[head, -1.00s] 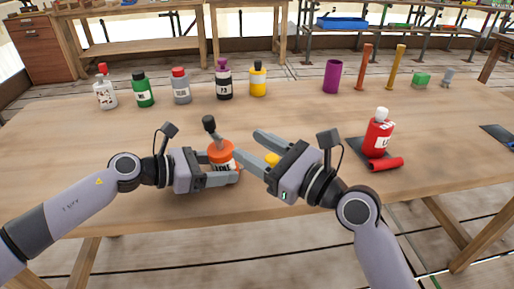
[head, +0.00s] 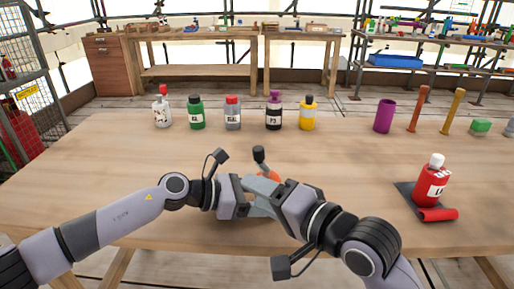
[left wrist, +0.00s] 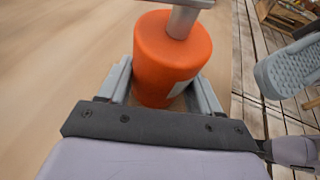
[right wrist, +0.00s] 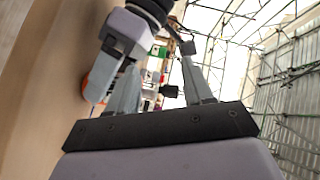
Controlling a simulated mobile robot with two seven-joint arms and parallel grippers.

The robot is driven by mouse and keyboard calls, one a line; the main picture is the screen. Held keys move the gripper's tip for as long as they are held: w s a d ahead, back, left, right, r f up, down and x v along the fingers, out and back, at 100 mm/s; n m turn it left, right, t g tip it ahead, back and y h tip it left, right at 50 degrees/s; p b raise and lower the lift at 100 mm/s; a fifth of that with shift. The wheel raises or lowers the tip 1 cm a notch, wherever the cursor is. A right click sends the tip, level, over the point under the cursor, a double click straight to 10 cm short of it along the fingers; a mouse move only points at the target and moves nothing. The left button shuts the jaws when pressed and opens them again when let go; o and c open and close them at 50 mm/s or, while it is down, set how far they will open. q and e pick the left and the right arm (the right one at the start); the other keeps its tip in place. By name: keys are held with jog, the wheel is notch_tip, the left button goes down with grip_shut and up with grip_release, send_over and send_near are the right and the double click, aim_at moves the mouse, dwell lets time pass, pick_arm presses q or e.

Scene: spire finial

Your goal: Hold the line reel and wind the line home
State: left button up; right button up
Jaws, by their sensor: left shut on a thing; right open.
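The line reel is an orange cylinder (head: 268,176) with a grey crank and a black knob (head: 258,154), near the table's front. It stands mostly hidden behind my grippers in the head view. My left gripper (left wrist: 165,85) is shut around the orange body, one finger on each side in the left wrist view. My right gripper (head: 257,190) is open in front of the reel; its two fingers (right wrist: 160,85) show apart in the right wrist view. The black knob (right wrist: 168,92) shows between them there, but I cannot tell whether they touch it.
Several labelled bottles (head: 232,112) stand in a row at the back. A purple cup (head: 384,116) and upright rods stand to their right. A red bottle (head: 432,182) is on a dark pad at right, with a red cylinder (head: 438,214) lying before it. The table's left side is clear.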

aim_at(260, 156)
jog(key=shift+w+a+r+m+t+h, duration=0.3)
jog(key=shift+w+m+t+h, duration=1.3)
jog(key=shift+m, duration=2.95)
jog(key=shift+w+a+r+m+t+h, duration=0.3)
jog(key=shift+w+m+t+h, duration=0.4)
jog(key=shift+w+m, duration=2.75)
jog(key=shift+w+a+r+m+t+h, duration=0.3)
jog(key=shift+w+m+t+h, duration=0.85)
jog(key=shift+m, duration=4.45)
jog(key=shift+s+d+r, duration=0.1)
jog(key=shift+s, duration=0.15)
jog(key=shift+h, duration=0.45)
grip_shut()
